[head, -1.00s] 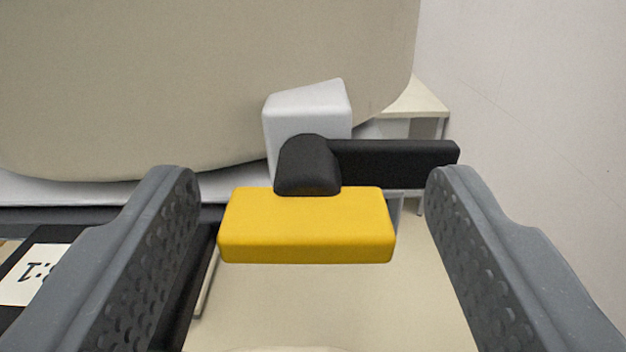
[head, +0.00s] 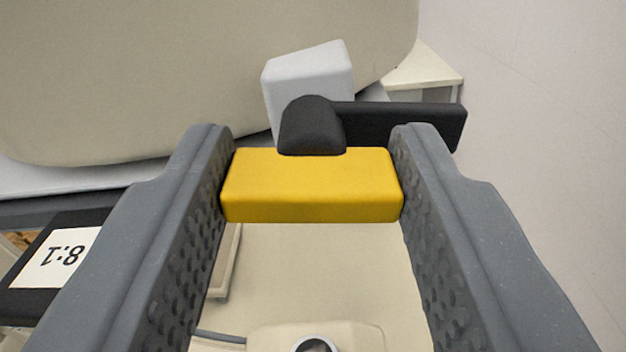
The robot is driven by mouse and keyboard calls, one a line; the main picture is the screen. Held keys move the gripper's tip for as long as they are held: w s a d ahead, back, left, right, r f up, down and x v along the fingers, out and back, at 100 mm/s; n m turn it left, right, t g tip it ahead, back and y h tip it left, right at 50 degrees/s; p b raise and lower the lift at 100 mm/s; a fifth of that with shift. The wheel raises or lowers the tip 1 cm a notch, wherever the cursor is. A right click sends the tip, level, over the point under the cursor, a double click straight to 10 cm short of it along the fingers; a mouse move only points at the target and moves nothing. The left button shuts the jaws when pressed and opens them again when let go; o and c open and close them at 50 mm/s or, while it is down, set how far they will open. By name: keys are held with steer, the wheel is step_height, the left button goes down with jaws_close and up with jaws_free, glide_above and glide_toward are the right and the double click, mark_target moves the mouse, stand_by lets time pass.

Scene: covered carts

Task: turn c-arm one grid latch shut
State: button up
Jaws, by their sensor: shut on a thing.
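The latch shows a yellow block-shaped handle (head: 312,186) in the middle of the head view. A black rounded hub (head: 312,126) sits behind its top edge, and a black bar (head: 405,126) runs from the hub to the right. A light grey block (head: 308,78) stands behind the hub. My gripper (head: 312,170) is shut on the yellow handle, with one finger against its left end and one against its right end.
A large beige cover (head: 190,75) fills the upper left. A plain pale wall (head: 545,120) is on the right. A black plate with a white label (head: 60,257) lies at lower left. A beige body with a round fitting (head: 315,344) shows at the bottom.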

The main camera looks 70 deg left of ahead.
steer(key=shift+w+d+f+m+b, duration=0.15)
steer(key=shift+f+m+b, duration=0.3)
steer(key=shift+b, duration=0.6)
steer(key=shift+r+m+b, duration=0.2)
steer(key=shift+m+b, duration=0.65)
steer(key=shift+b, duration=0.1)
steer(key=m, duration=0.1)
steer(key=m+p, duration=0.1)
steer(key=m, duration=0.1)
steer(key=shift+r+m, duration=0.25)
steer(key=shift+m, duration=0.05)
steer(key=m+p, duration=0.1)
steer(key=m, duration=0.2)
steer(key=shift+m+p, duration=0.3)
steer(key=shift+p, duration=0.05)
steer(key=m+p, duration=0.2)
steer(key=m, duration=0.1)
steer(key=shift+m, duration=0.3)
steer(key=shift+w+f+m+p, duration=0.1)
steer(key=shift+f+m+p, duration=0.15)
steer(key=shift+m+p, duration=1)
steer(key=shift+f+m, duration=0.1)
steer(key=shift+m, duration=0.45)
steer(key=o, duration=1)
steer(key=shift+w, duration=0.1)
